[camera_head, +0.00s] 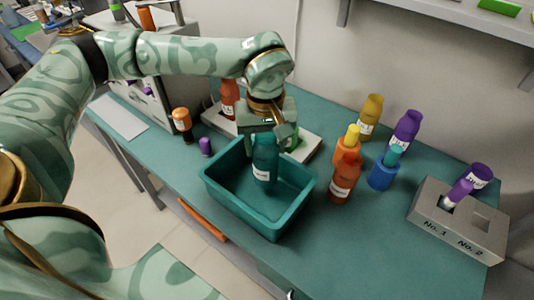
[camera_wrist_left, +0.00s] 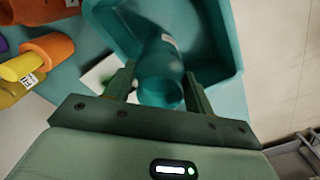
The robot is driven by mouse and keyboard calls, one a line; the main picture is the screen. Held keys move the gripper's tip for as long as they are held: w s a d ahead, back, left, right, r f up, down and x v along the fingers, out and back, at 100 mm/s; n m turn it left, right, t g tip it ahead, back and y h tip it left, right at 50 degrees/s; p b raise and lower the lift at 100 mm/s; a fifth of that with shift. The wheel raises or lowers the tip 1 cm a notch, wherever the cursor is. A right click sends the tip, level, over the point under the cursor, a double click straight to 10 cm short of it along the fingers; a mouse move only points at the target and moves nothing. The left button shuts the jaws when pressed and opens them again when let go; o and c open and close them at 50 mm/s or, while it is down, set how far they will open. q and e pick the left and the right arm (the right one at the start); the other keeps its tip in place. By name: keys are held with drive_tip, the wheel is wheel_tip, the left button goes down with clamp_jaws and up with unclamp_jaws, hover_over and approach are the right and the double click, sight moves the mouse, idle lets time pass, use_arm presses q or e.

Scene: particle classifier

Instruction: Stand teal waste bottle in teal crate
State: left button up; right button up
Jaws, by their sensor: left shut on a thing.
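The teal waste bottle (camera_head: 264,165) is upright in the head view, with a white label low on its side. My left gripper (camera_head: 266,135) is shut on its upper part from above. The bottle is inside the outline of the teal crate (camera_head: 222,195); I cannot tell whether its base touches the crate floor. In the left wrist view the bottle (camera_wrist_left: 160,75) sits between the two fingers, with the crate (camera_wrist_left: 232,95) around its far end. The crate looks otherwise empty. My right gripper is not in view.
A grey two-slot block (camera_head: 455,230) is at far right. An orange-capped bottle (camera_head: 182,124) and small purple piece (camera_head: 205,147) are left.

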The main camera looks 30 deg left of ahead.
use_arm(q)
wheel_tip(320, 180, down, 4)
drive_tip(key=shift+w+r+b, duration=0.15)
drive_tip(key=shift+r+b, duration=0.1)
drive_tip(key=shift+b, duration=0.15)
drive_tip(key=shift+r, duration=0.15)
drive_tip(key=o, duration=1.6)
drive_tip(key=shift+f, duration=0.2)
